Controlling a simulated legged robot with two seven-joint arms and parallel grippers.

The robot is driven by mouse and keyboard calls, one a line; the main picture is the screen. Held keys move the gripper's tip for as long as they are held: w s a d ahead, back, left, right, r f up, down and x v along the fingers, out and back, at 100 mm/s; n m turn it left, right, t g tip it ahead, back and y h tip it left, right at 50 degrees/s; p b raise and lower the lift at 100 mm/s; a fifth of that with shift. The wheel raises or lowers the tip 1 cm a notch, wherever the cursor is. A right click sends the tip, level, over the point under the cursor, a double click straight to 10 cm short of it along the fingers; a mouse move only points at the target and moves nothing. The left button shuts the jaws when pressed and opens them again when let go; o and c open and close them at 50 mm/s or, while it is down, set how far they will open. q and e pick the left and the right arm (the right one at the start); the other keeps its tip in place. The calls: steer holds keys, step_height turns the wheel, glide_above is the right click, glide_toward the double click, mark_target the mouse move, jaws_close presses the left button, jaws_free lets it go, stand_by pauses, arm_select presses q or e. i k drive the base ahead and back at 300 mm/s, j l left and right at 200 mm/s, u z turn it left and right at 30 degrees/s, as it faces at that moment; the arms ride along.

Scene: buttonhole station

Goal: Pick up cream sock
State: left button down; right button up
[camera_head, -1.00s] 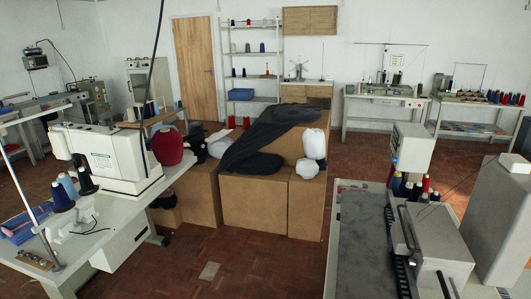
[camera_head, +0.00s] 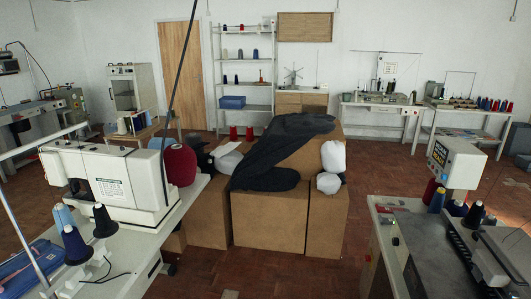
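No item is clearly recognisable as a cream sock. Pale, off-white bundles lie around the cardboard boxes: a larger rounded one (camera_head: 333,156) at the right side of the dark cloth, a smaller one (camera_head: 328,183) just below it on a box top, and a pale piece (camera_head: 228,160) to the left of the cloth. I cannot tell whether any of them is the sock. The dark grey cloth (camera_head: 268,158) drapes over the tall box and may hide other items. Neither of my grippers is in view.
Cardboard boxes (camera_head: 268,220) stand mid-floor. A white sewing machine (camera_head: 110,185) on a table with thread cones is at the left; a machine table (camera_head: 385,235) is at the right. Brown floor (camera_head: 290,275) shows between them. A shelf (camera_head: 246,80) stands at the back wall.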

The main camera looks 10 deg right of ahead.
mark_target(390, 201)
steer(key=i+z, duration=0.15)
steer(key=i, duration=0.35)
steer(key=i+j+z, duration=0.15)
steer(key=i, duration=0.35)
steer(key=i+j+z, duration=0.15)
steer(key=i, duration=0.3)
steer(key=i+z, duration=0.2)
steer(key=i, duration=0.3)
steer(key=i+z, duration=0.2)
steer(key=i, duration=0.3)
steer(key=i+z, duration=0.2)
steer(key=i, duration=0.3)
steer(key=i+j+z, duration=0.2)
steer(key=i, duration=0.3)
steer(key=i+j+z, duration=0.2)
steer(key=i, duration=0.3)
steer(key=i+z, duration=0.25)
steer(key=i+j+z, duration=0.1)
steer(key=i+z, duration=0.2)
steer(key=i, duration=0.15)
